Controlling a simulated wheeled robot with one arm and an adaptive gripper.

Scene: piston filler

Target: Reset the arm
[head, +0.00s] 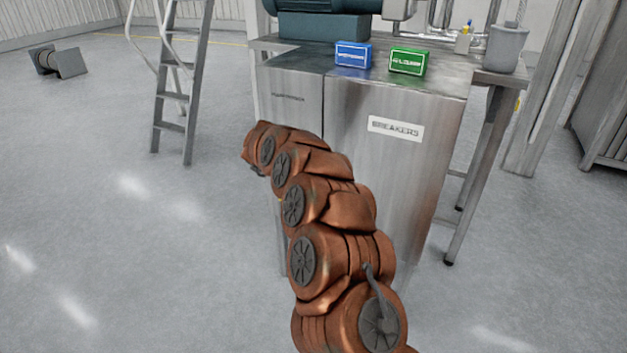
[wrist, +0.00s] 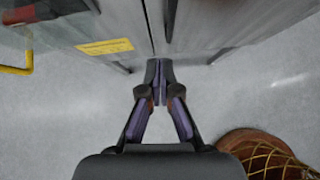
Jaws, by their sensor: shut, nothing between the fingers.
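My copper-coloured arm (head: 325,210) reaches up from the bottom of the head view toward the front of the steel cabinet (head: 400,160). Its far end hides the gripper in that view. In the wrist view my gripper (wrist: 159,75) is shut and empty, with its fingertips together. The fingertips show against the foot of the cabinet front (wrist: 200,25), near the seam between its panels. I cannot tell whether they touch it. Grey floor shows below and around the fingers.
A blue box (head: 353,55) and a green box (head: 408,61) stand on the cabinet top. A grey pot (head: 506,48) stands at the right on a legged table. A stepladder (head: 180,85) stands at the left.

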